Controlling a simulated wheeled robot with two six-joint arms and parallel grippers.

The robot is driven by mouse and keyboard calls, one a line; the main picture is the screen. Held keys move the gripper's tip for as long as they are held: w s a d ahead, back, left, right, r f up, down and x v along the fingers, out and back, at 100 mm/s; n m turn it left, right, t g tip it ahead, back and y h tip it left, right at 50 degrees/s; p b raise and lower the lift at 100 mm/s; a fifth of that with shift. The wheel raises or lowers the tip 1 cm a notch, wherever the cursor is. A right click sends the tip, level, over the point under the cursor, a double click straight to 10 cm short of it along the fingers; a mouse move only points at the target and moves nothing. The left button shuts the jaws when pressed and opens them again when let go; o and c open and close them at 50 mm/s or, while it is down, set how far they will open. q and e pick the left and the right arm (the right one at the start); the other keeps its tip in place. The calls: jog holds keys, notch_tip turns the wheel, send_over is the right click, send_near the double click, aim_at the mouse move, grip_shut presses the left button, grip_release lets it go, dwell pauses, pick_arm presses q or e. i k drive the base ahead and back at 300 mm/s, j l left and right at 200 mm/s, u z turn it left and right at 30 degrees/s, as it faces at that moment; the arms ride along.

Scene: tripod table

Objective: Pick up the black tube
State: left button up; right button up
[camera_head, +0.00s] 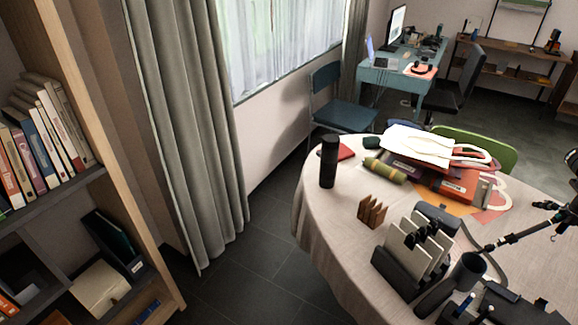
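A tall black tube (329,162) stands upright near the left edge of the round table (316,205), which has a pale cloth. A shorter dark cylinder (467,271) stands at the table's front right, with another dark rounded piece (434,298) lying beside it. Neither of my grippers can be made out in the view. A thin black jointed thing, perhaps a tripod (540,218), reaches in at the right edge.
Bags and a white cloth (418,146) lie behind. A bookshelf (140,215) stands left; dark floor separates it from the table.

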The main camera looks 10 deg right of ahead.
aim_at(330, 157)
jog(key=i+z, duration=0.75)
jog(key=i+j, duration=0.05)
